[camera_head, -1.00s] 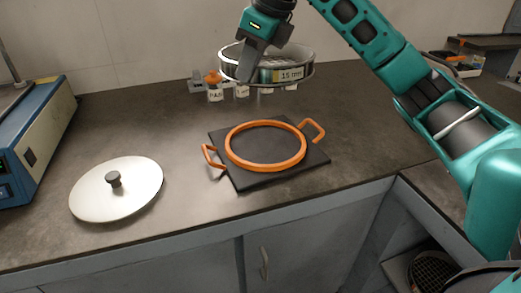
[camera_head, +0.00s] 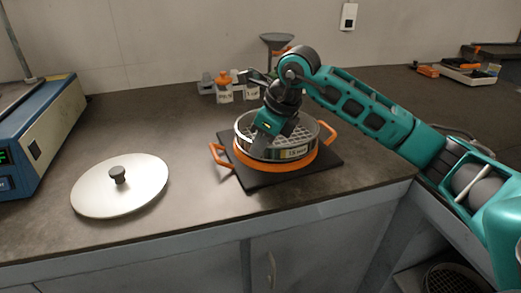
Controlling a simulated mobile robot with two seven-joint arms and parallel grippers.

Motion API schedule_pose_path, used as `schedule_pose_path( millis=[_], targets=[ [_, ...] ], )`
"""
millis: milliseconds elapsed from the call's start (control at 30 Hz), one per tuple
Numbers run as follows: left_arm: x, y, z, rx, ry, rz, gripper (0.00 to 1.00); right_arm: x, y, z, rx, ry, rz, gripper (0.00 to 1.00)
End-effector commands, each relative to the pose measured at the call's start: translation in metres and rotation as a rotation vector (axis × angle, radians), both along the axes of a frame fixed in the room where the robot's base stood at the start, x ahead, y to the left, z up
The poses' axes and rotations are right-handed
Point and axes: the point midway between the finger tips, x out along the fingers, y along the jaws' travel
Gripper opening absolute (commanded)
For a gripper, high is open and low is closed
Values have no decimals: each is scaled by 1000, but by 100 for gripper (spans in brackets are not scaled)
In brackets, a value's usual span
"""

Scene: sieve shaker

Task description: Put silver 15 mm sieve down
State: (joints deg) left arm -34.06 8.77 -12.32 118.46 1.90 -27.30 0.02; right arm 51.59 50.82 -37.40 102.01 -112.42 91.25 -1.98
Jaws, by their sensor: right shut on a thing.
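The silver 15 mm sieve (camera_head: 283,151) is a round metal ring with a coarse mesh and a pale label on its front. It sits level at the orange ring with two handles (camera_head: 219,154), which lies on a dark square mat (camera_head: 262,180). The sieve appears to rest inside or on the ring; the exact contact is hard to tell. My right gripper (camera_head: 266,137) reaches down from above and is shut on the sieve's left rim. Its fingertips are partly hidden. My left gripper is not in view.
A silver lid with a dark knob (camera_head: 121,187) lies on the counter at the left. A blue and cream machine (camera_head: 38,140) stands at the left edge. Bottles (camera_head: 224,88) and a funnel-like stand (camera_head: 276,43) are behind the sieve. Counter between lid and mat is clear.

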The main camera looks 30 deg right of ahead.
Motion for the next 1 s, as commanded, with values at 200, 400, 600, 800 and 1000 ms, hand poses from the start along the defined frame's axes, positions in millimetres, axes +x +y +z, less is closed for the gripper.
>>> schedule_pose_path(
  millis=[200,400,600,800,1000],
  targets=[
    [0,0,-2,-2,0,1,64,0,-1,-9,-1,-3,0,0],
    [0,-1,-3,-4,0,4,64,0,0,-11,-1,-1,0,13],
    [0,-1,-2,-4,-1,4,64,0,0,-10,-1,-1,0,32],
    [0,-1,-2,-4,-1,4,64,0,0,-10,-1,-1,0,36],
    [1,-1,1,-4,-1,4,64,-2,-2,-1,-1,-2,-1,36]
  ],
)
